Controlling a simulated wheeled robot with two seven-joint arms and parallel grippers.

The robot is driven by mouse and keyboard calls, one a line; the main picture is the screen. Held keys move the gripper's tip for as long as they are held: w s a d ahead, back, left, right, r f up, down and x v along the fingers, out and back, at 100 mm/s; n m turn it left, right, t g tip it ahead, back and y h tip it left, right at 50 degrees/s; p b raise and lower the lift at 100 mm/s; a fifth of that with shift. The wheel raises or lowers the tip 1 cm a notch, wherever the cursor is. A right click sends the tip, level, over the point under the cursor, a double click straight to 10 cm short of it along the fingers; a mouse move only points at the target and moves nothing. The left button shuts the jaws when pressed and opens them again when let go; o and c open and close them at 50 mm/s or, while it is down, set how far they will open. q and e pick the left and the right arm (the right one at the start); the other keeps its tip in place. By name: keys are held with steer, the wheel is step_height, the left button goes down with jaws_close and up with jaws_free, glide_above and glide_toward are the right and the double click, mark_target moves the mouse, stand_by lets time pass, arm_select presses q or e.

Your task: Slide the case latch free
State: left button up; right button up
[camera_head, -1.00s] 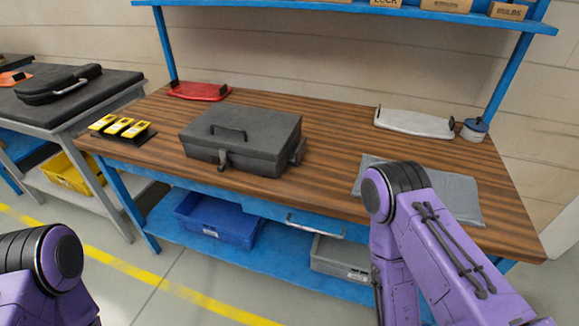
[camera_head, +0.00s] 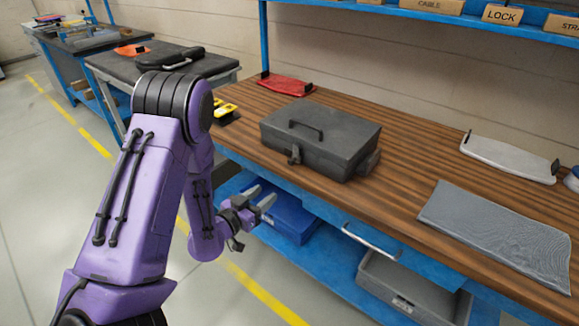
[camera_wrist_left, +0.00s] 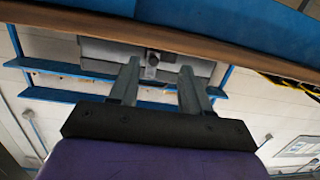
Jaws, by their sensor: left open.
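The dark grey case (camera_head: 320,137) sits closed on the wooden workbench, with a handle on its lid. Its latch (camera_head: 295,155) is on the front face, near the bench's front edge. My left gripper (camera_head: 262,201) is open and empty, below and in front of the case, apart from it. In the left wrist view the gripper fingers (camera_wrist_left: 158,88) are spread, and the latch (camera_wrist_left: 152,62) shows between and beyond them on the case (camera_wrist_left: 100,54). My right gripper is not in view.
The workbench (camera_head: 405,200) has a front edge between my left gripper and the case. A grey mat (camera_head: 500,232), a white tray (camera_head: 508,158) and a red tray (camera_head: 287,85) lie on it. A blue bin (camera_head: 285,215) and a grey bin (camera_head: 410,285) stand on the lower shelf.

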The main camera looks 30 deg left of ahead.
mark_target(289, 163)
arm_select(q)
steer(key=shift+m+t+h, duration=0.5)
steer(key=shift+t, duration=0.1)
steer(key=w+r, duration=0.1)
steer(key=w, duration=0.2)
steer(key=w+r+p, duration=0.1)
steer(key=w, duration=0.3)
steer(key=w+r+p, duration=0.1)
steer(key=w, duration=0.3)
steer(key=shift+w+d+r, duration=0.1)
steer(key=shift+w+d, duration=0.05)
steer(key=shift+d, duration=0.1)
jaws_close()
